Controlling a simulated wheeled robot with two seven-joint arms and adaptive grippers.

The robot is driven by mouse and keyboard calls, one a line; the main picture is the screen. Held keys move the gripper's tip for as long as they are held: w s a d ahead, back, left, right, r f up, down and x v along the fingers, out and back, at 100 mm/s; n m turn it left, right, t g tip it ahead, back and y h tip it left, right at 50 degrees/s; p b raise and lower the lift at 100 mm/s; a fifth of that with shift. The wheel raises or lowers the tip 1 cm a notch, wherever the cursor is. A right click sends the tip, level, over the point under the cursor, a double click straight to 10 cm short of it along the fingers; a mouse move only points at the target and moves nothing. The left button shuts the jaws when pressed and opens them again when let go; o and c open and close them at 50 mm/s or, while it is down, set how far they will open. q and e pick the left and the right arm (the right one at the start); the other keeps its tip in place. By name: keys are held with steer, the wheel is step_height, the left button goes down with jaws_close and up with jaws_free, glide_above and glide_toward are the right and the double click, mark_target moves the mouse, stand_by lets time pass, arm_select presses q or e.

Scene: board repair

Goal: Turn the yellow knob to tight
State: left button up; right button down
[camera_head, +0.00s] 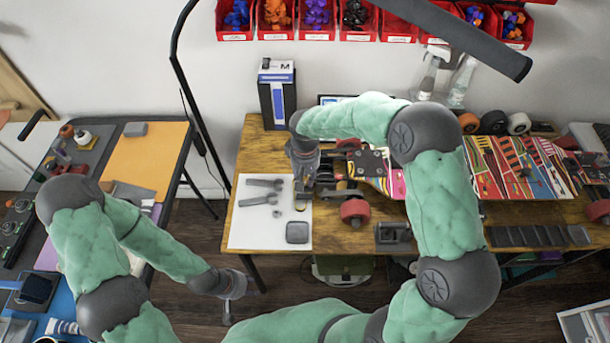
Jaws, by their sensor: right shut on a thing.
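No yellow knob can be made out in the head view. My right gripper (303,185) points down at the left end of the skateboard, beside its metal truck (346,190) and red wheel (354,211). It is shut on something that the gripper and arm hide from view. The skateboard (368,165) lies along the workbench, partly covered by my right arm. My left gripper (231,306) hangs low over the floor, in front of the bench and apart from it. Its fingers are too small and dark to tell whether they are open.
A white mat (252,232) on the wooden workbench (400,240) holds grey wrenches (262,190) and a small grey block (297,232). A dark holder (393,234) stands near the front edge. A box (276,95) and red bins (360,22) are behind. A side table (150,160) is left.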

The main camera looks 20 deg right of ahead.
mark_target(305, 180)
steer(key=shift+n+p, duration=1.1)
steer(key=shift+n, duration=0.9)
steer(key=c, duration=1)
jaws_free()
step_height(305, 180, up, 12)
